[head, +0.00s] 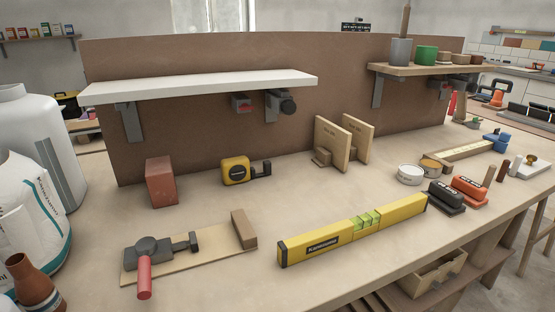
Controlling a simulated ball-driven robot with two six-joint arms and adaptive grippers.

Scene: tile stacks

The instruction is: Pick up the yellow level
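The yellow level (325,244) lies on the workbench near its front edge in the head view. It is a long bar with a black label towards its left end and greenish vials near its middle. It runs from lower left to upper right, and nothing covers it. Neither of my grippers shows in the head view.
The bench (225,220) also holds a red-handled tool on a board (185,262), a red block (161,182), a yellow tape measure (236,170) and upright wooden pieces (331,142). A black tool (446,197) stands just beyond the level's right end. A white shelf (200,85) overhangs behind.

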